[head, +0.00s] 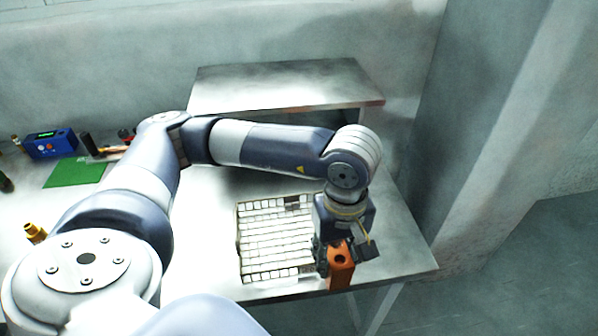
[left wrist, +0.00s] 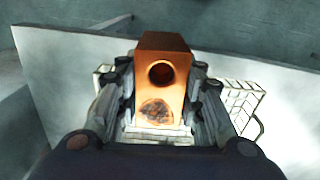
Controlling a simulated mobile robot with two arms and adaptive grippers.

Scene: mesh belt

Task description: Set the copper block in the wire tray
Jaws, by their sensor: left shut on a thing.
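The copper block (head: 341,268) is an orange-brown box with a round hole in one face. My left gripper (head: 334,262) is shut on it, at the right end of the wire tray. In the left wrist view the copper block (left wrist: 162,80) sits between the two fingers of my left gripper (left wrist: 162,100). The wire tray (head: 240,240) is a pale mesh basket on the metal table. Its mesh also shows behind the block in the left wrist view (left wrist: 243,100). Whether the block touches the tray I cannot tell. My right gripper is not in view.
The metal table (head: 400,250) is bare to the right of the tray. A raised metal shelf (head: 285,85) stands behind. A blue box (head: 50,143), a green mat (head: 76,173) and a brass fitting (head: 35,233) are at the left. A wall closes off the right side.

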